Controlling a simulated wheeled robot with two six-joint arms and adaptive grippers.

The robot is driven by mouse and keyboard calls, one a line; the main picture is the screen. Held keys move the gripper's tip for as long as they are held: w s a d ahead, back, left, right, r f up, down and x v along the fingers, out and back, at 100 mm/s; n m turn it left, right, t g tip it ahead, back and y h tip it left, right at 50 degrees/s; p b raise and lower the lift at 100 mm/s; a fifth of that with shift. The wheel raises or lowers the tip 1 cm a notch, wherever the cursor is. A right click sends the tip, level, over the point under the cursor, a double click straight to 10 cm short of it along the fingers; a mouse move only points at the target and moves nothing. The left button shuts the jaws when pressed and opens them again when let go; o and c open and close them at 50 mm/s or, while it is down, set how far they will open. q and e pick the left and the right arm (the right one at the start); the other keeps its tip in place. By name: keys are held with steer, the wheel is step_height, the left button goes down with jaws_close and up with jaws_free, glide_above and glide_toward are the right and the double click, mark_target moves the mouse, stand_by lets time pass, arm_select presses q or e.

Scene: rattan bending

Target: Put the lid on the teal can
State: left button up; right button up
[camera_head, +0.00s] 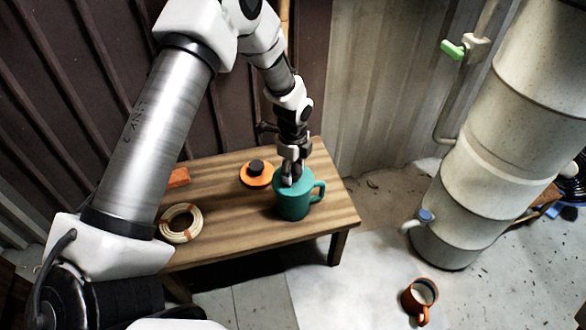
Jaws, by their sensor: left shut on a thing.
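The teal can (293,204) stands upright near the right front of the wooden table, its handle to the right. My left gripper (291,178) points down over the can's top and is shut. A flat teal surface around the fingertips looks like a lid (303,182) at the can's mouth. The fingers hide the part they grip, probably its knob. I cannot tell whether the lid is seated or slightly above the rim. An orange lid (257,174) with a black knob lies on the table to the left of the can. My right gripper is out of view.
The wooden table (234,232) also holds a coil of pale rattan (180,223) and an orange block (178,177). An orange mug (419,298) is on the floor at right. A large pale tank (493,170) with a tap stands right of the table.

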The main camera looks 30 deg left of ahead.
arm_select(q)
steer(key=shift+p, duration=0.45)
steer(key=shift+f+b, duration=0.35)
steer(key=shift+f, duration=0.45)
stand_by(1.1)
steer(key=o, duration=1.6)
steer(key=shift+r, duration=0.1)
steer(key=shift+r+p, duration=3.85)
steer(key=shift+r, duration=0.15)
